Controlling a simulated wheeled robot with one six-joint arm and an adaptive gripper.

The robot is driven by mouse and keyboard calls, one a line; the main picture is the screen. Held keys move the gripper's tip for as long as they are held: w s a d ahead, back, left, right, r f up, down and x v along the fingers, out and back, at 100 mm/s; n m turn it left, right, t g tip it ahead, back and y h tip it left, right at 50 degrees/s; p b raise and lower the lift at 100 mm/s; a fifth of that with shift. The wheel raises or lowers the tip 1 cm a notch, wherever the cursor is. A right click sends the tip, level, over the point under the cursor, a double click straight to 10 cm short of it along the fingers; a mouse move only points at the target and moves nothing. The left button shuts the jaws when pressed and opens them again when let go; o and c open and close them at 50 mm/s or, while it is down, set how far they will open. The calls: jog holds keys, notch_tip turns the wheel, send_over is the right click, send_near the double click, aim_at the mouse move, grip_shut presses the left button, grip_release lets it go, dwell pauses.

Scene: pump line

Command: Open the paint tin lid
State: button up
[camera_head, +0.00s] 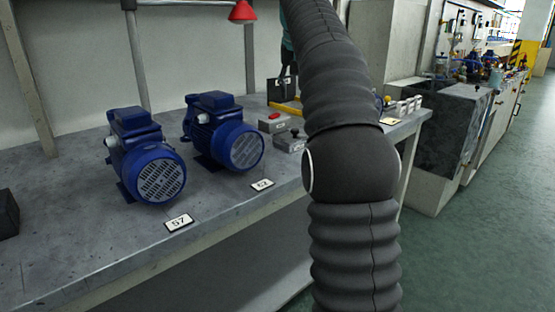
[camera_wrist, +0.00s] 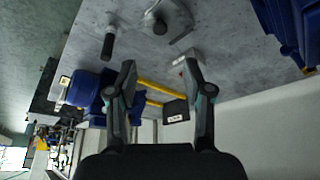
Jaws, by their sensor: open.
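I cannot make out a paint tin or its lid in either view. My gripper (camera_wrist: 160,68) shows in the wrist view with its two fingers spread apart and nothing between them. Beyond the fingertips is the grey bench top (camera_wrist: 225,60), with a grey fitting with a dark round knob (camera_wrist: 160,25) and a black handle-like piece (camera_wrist: 108,45) on it. In the head view my dark ribbed arm covers the middle, and the gripper itself cannot be seen there.
Two blue motors (camera_head: 158,175) (camera_head: 235,145) stand on the bench (camera_head: 70,245). Behind them are a red-button box (camera_head: 273,122), a black-knob box (camera_head: 291,141) and a black labelled box (camera_head: 282,90) by a yellow bar (camera_head: 286,107). Floor (camera_head: 460,260) is clear at right.

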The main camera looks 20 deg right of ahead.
jog(key=s+a+f+n+b, duration=0.1)
jog(key=s+a+f, duration=0.4)
jog(key=s, duration=0.4)
jog(key=s+a+f+n+t+y+b, duration=0.1)
jog(key=s+a+f+n, duration=0.1)
jog(key=s+a+f, duration=0.3)
jog(key=shift+s+a, duration=1.1)
jog(key=shift+s, duration=0.8)
